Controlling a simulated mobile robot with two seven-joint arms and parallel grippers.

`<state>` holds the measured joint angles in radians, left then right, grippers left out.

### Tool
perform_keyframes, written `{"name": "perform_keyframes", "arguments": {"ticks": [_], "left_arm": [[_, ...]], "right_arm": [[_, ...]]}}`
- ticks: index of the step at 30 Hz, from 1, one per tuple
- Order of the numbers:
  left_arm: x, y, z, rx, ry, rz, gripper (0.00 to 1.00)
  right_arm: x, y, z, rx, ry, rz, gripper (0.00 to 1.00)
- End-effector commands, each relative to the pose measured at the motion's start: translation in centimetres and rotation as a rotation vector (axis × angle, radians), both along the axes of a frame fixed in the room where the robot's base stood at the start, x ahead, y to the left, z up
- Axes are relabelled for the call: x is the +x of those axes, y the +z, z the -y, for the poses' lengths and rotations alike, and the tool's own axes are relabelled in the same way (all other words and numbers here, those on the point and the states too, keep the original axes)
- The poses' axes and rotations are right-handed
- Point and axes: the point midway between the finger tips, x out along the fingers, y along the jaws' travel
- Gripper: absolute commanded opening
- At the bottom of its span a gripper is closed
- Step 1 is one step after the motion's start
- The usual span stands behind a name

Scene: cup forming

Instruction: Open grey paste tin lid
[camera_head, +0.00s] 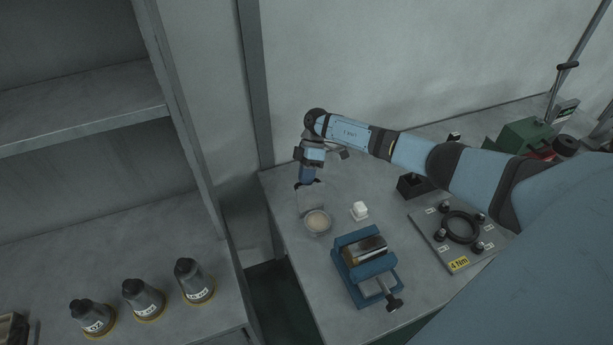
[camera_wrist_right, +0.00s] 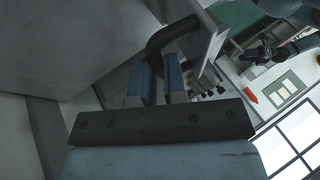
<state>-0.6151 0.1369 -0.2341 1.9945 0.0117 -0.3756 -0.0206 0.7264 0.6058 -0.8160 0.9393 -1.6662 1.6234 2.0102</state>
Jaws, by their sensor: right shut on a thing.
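The grey paste tin (camera_head: 317,230) stands near the left edge of the bench in the head view, with pale paste showing inside. Its grey lid (camera_head: 311,199) is tilted up at the tin's far side, standing clear of the opening. My right gripper (camera_head: 306,184) is at the raised lid. In the right wrist view my right gripper's blue fingers (camera_wrist_right: 160,85) are shut on the lid's dark curved handle (camera_wrist_right: 170,36), and the lid (camera_wrist_right: 209,38) shows as a grey plate beside it. My left gripper is not in view.
A white block (camera_head: 360,211) stands right of the tin. A blue vise (camera_head: 367,268) holding a metal piece is in front. A plate with a black ring (camera_head: 461,227) lies farther right. Several dark-topped bottles (camera_head: 143,297) stand on the left shelf.

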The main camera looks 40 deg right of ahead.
Motion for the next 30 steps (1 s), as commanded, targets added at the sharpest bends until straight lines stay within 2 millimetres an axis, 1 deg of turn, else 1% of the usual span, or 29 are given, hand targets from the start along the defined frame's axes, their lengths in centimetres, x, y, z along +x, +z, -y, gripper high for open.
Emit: {"name": "perform_keyframes", "arguments": {"ticks": [1,12,13,14,15,16,25,28,30], "left_arm": [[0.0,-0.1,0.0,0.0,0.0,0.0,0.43],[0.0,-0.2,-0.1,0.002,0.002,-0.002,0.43],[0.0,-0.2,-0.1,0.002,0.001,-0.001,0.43],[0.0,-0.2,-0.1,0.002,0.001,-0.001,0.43],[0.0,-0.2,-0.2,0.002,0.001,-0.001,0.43],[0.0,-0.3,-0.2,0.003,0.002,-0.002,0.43],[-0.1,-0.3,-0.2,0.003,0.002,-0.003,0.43],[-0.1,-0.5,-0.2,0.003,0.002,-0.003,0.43],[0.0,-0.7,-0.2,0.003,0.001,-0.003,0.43]], "right_arm": [[-0.5,-0.8,-0.3,-0.001,0.008,-0.013,0.0],[-0.5,-0.8,-0.3,0.0,0.009,-0.013,0.0],[-0.5,-0.8,-0.3,0.0,0.009,-0.013,0.19],[-0.5,-0.8,-0.3,0.0,0.008,-0.012,0.26],[-0.5,-0.7,-0.3,0.0,0.008,-0.011,0.35],[-0.4,-0.7,-0.3,0.0,0.007,-0.01,0.38],[-0.1,-0.2,0.0,0.0,0.004,-0.004,0.38],[0.2,0.5,0.4,0.0,0.003,-0.003,0.38],[0.6,1.3,1.0,-0.001,0.002,-0.003,0.38]]}}
